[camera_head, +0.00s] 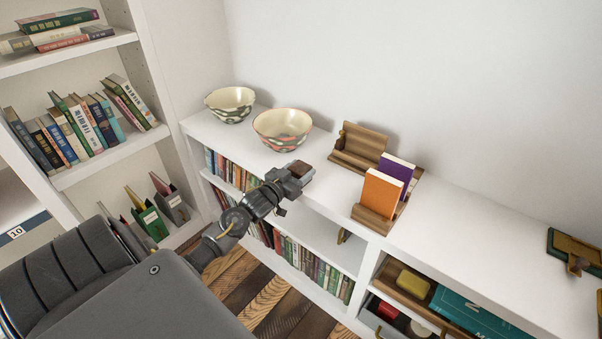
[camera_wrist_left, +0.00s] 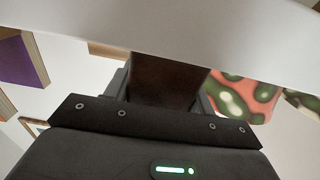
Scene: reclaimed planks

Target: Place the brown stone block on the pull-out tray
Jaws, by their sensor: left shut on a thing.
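My left gripper (camera_head: 291,181) is shut on the brown stone block (camera_head: 300,169), holding it close to the front edge of the white shelf top, left of the book holder. In the left wrist view the block (camera_wrist_left: 165,80) is a dark brown shape between the fingers; a pale band hides its far part. A wooden tray (camera_head: 388,283), which looks like the pull-out tray, is in the right compartment under the shelf top, with a yellow block (camera_head: 413,283) and teal books (camera_head: 468,312) on or beside it. My right gripper is not in view.
Two patterned bowls (camera_head: 283,127) stand on the white shelf top (camera_head: 470,235) at the back left. A wooden holder (camera_head: 376,224) carries an orange book (camera_head: 381,192) and a purple one. A green and wooden object (camera_head: 573,252) lies far right. The top between is clear.

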